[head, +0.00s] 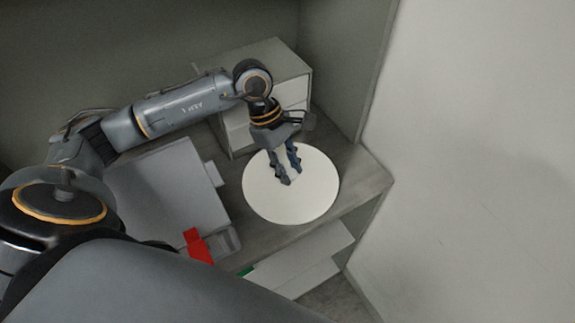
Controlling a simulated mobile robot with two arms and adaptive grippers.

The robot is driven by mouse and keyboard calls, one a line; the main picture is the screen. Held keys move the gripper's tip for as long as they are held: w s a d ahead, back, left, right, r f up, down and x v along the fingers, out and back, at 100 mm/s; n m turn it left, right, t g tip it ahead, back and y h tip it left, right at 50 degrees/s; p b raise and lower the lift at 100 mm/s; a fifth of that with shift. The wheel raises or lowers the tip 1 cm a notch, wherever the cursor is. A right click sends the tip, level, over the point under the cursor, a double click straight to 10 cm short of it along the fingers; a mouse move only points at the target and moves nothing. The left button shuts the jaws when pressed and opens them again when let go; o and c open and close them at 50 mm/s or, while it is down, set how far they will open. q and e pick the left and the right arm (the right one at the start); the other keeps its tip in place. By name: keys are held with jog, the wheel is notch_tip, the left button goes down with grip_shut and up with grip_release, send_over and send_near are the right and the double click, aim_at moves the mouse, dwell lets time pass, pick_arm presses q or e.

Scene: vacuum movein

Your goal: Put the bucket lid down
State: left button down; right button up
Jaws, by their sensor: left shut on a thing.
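The bucket lid (310,195) is a round, flat, white disc in the head view, right of centre, over the grey shelf top near its right end. My left gripper (290,178) comes down on it from above, with its fingertips at the middle of the disc. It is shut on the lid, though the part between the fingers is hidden. I cannot tell whether the lid touches the surface or hangs just above it. My right gripper is not in view.
A white drawer box (270,62) stands behind the lid. A grey flat-topped box (165,195) lies to the left, with a red object (197,246) at its front. White boards (300,262) show below the shelf edge. A pale wall (480,150) closes off the right.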

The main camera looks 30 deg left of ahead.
pick_arm(q)
jog(key=shift+f, duration=0.1)
jog(key=c, duration=1)
grip_release()
jog(key=shift+a, duration=0.1)
jog(key=shift+c, duration=0.2)
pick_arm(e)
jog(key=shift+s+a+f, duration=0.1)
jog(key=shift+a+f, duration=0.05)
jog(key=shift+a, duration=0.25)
pick_arm(q)
jog(key=shift+r, duration=0.25)
jog(key=b+v, duration=0.1)
jog(key=v, duration=1)
jog(key=shift+a+r+b, duration=0.2)
jog(key=shift+r+b, duration=0.1)
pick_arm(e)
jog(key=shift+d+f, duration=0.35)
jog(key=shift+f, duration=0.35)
pick_arm(q)
jog(key=shift+s+d+f, duration=0.1)
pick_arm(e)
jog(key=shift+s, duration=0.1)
